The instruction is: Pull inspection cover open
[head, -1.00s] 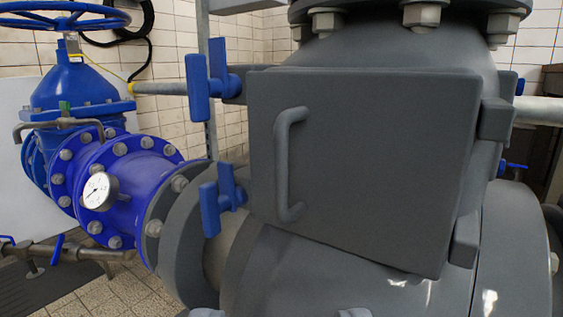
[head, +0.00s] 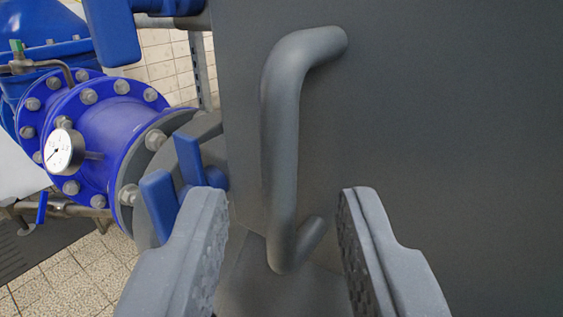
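The grey inspection cover (head: 450,130) fills the right of the head view, close up. Its grey bar handle (head: 281,150) runs upright near the cover's left edge, bent in to the cover at top and bottom. My gripper (head: 283,215) is open, with one finger on each side of the handle's lower part in the picture. Neither finger visibly touches the handle; how deep the fingers reach around it I cannot tell. Two blue clamp handles show at the cover's left side, the upper one (head: 112,30) cut by the frame and the lower one (head: 172,185) partly behind my left finger.
A blue flanged pipe (head: 110,130) with a round white gauge (head: 63,151) stands to the left. The tiled floor (head: 85,265) and a dark floor grate (head: 35,270) lie at lower left. The lower blue clamp is close to my left finger.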

